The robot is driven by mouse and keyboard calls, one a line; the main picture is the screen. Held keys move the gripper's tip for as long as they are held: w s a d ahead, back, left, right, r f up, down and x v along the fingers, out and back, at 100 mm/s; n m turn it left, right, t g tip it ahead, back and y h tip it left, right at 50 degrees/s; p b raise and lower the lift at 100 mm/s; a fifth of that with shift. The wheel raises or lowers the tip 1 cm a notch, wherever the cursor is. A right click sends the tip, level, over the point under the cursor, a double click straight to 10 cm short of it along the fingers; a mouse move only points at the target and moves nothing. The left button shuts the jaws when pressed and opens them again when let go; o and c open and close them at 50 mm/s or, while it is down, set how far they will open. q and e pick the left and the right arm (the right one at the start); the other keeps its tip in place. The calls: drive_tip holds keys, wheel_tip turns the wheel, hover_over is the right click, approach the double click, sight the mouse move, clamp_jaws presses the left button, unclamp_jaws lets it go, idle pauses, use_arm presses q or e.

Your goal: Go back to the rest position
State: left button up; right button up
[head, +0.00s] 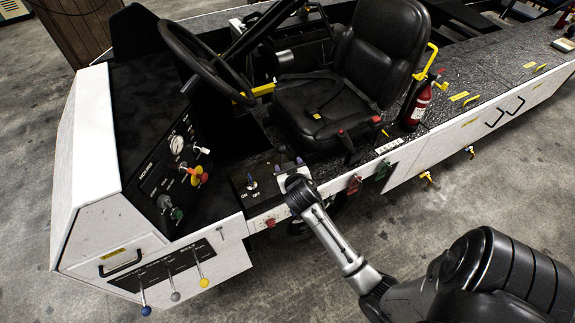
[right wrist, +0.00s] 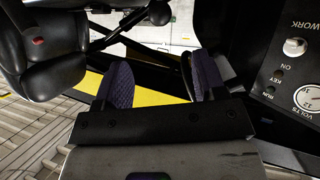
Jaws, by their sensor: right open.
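My right gripper (head: 291,164) reaches in from the lower right in the head view, above the loader's side console by the seat. In the right wrist view its two purple-padded fingers (right wrist: 161,66) stand apart with a gap between them. Nothing is held in that gap; a yellow strip and part of the loader show behind it. The switch panel (head: 246,186) lies just left of the gripper in the head view. Whether the fingers touch the console cannot be told. My left gripper is not in view.
The white belt loader (head: 92,150) fills the scene, with a steering wheel (head: 207,62), black seat (head: 318,105) and red fire extinguisher (head: 417,104) close by. Coloured knob levers (head: 174,283) stick out at the front left. Concrete floor (head: 300,290) is open in front.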

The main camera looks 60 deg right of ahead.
idle(0.4)
drive_tip(key=s+a+r+n+g+y, duration=0.1)
drive_tip(key=s+a+n+g+y, duration=0.25)
drive_tip(key=a, duration=0.55)
drive_tip(key=s+a+r+n+t+y, duration=0.1)
drive_tip(key=s+a+n+y, duration=0.25)
drive_tip(key=s+a, duration=0.4)
drive_tip(key=s+a+f+n+g+y, duration=0.1)
drive_tip(key=s+a+f+g, duration=0.2)
drive_tip(key=s, duration=0.4)
drive_tip(key=s+a+f+g+y, duration=0.1)
drive_tip(key=s+a+f, duration=0.2)
drive_tip(key=s+a, duration=0.35)
wheel_tip(320, 180, up, 15)
drive_tip(key=d+p, duration=0.2)
drive_tip(key=p, duration=1.3)
drive_tip(key=shift+s, duration=0.2)
